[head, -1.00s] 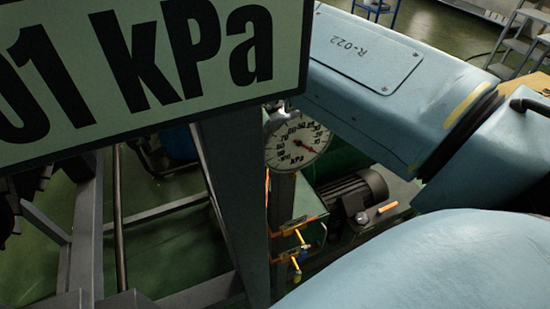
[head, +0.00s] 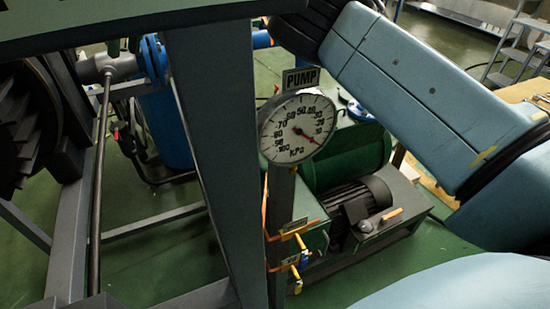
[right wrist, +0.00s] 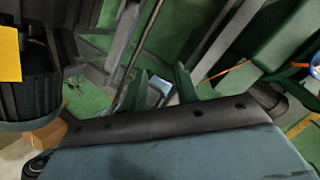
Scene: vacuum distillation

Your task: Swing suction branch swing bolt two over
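A grey pipe branch (head: 112,66) meets a blue flange (head: 153,60) at the upper left of the head view. I cannot make out any single swing bolt there. My right arm comes in from the upper right, and its dark wrist end (head: 302,28) is at the top middle. Its fingers are not clear in the head view. In the right wrist view my right gripper (right wrist: 160,90) has its two green-tinted fingers apart, with no object clearly held between them. A small pale blue-grey thing (right wrist: 161,86) shows beyond the gap. My left gripper is out of view.
A round kPa gauge (head: 297,130) under a PUMP label stands in the middle. A thick grey post (head: 215,130) rises left of it. A dark motor (head: 350,205) and valves with yellow handles (head: 295,232) are low down. A ladder (head: 520,45) is at the upper right.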

